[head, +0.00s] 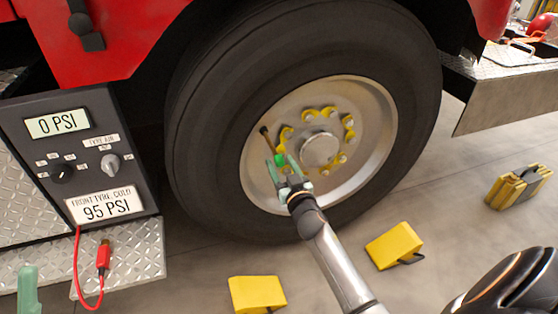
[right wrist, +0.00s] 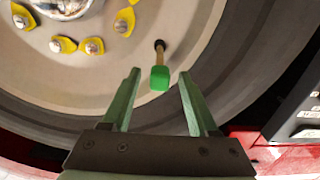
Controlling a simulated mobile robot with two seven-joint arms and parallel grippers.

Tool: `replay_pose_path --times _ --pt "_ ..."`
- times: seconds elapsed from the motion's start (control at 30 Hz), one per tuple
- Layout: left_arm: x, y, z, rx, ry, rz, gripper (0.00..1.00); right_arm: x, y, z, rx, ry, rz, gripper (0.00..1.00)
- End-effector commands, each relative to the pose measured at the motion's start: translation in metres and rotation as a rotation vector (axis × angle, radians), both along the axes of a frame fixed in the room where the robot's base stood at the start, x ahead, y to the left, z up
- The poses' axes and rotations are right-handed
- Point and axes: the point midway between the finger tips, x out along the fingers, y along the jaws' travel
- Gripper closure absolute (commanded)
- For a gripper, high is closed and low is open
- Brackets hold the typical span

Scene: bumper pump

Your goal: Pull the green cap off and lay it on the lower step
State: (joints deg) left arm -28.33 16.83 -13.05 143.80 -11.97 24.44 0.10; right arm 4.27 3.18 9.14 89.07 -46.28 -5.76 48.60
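The green cap (head: 280,160) sits on the end of a thin valve stem (head: 268,142) that sticks out from the wheel rim. In the right wrist view the green cap (right wrist: 160,78) shows on its brass stem. My right gripper (head: 282,171) is open, and in the wrist view its fingers (right wrist: 160,74) appear on either side of the cap with a gap on both sides. The lower step (head: 140,263) is a diamond-plate tread at the left, below the gauge panel. A green fingertip of my left gripper (head: 27,291) shows at the lower left; the rest is out of frame.
A red air chuck (head: 103,257) and hose lie on the lower step, with bare plate around them. The gauge panel (head: 75,150) reads 0 PSI. Yellow chocks (head: 257,294) (head: 394,245) lie on the floor by the tyre. Yellow nut pointers (right wrist: 63,44) ring the hub.

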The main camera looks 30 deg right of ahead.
Motion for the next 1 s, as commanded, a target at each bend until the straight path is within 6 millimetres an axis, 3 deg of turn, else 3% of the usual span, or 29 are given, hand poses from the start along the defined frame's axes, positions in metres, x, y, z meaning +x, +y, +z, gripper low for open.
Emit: replay_pose_path --times 0.07,0.53,1.0 --pt "0.0000 0.0001 -0.0001 0.001 0.000 0.001 0.50 0.0001 -0.0001 0.0002 -0.001 0.000 0.000 0.46" --pt "0.0001 0.0003 -0.0002 0.001 0.000 0.001 0.50 0.0001 -0.0001 0.0002 0.000 -0.001 0.000 0.98" --pt "0.0000 0.0001 -0.0003 0.000 0.001 0.000 0.50 0.0001 0.0000 0.0003 0.000 -0.001 0.000 1.00"
